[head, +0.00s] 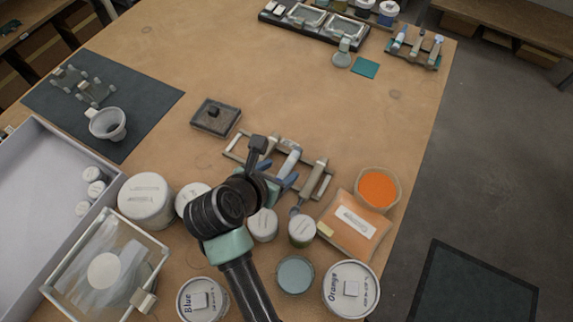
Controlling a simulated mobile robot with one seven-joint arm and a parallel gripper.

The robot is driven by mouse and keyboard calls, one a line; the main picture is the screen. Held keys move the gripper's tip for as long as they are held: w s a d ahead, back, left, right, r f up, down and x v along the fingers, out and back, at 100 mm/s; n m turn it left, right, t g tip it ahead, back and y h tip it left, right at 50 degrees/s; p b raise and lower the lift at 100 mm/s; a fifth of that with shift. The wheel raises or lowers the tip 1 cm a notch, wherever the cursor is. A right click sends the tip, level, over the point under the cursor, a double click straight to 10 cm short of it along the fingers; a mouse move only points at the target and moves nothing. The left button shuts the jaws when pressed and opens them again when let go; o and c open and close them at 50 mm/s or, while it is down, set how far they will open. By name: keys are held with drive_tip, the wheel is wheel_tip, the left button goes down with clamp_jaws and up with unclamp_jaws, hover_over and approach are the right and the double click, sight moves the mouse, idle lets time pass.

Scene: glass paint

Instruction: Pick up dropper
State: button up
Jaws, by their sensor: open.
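A small rack (318,180) stands near the middle of the table and holds several slim tools. A pale tube with a light top (289,161) lies in it and looks like the dropper, though it is too small to be sure. My gripper (279,175), with bluish fingers, is over the near side of the rack, close to the lower end of this tube. It is open, and I see nothing held in it. My dark wrist hides part of the rack, and I cannot tell whether a finger touches the tube.
White-lidded jars (147,200) and an orange packet (354,226) crowd round my arm. A bowl of orange powder (378,188) is right of the rack. A dark box (216,116) sits behind left. The table beyond is mostly clear; another tool rack (415,56) is far right.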

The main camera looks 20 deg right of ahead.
sight(286, 168)
drive_tip(key=shift+x, duration=1.8)
drive_tip(key=shift+s+f, duration=0.1)
clamp_jaws()
